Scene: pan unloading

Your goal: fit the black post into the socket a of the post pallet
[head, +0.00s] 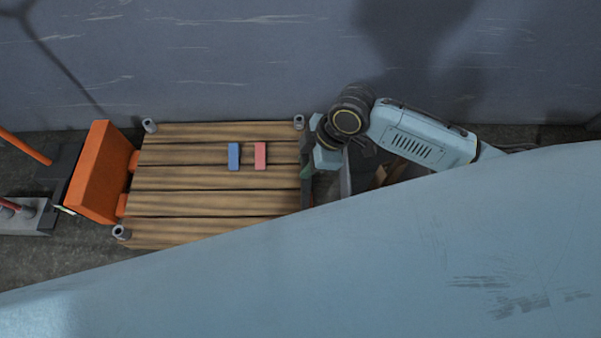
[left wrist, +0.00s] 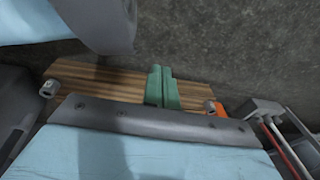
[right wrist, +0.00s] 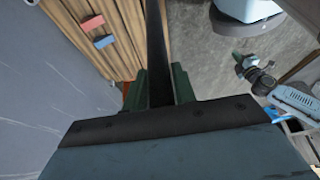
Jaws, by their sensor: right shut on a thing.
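The wooden post pallet (head: 170,205) lies left of centre in the head view. Grey ring-like sockets show at its far left (head: 150,126), far right (head: 299,122) and near left (head: 121,232) corners. The near right corner is hidden behind my body. No lettering shows, so I cannot tell which is socket a. My right gripper (head: 307,160) is at the pallet's right edge. In the right wrist view its green fingers (right wrist: 158,88) are shut on the long black post (right wrist: 157,45). The post's far end is out of view. My left gripper (left wrist: 162,90) has its fingers together, empty.
A blue block (head: 234,156) and a red block (head: 260,156) lie on the pallet. An orange body (head: 98,172) stands against its left end. A grey wall (head: 230,60) runs behind. Bare floor (left wrist: 240,50) shows beyond the pallet in the left wrist view.

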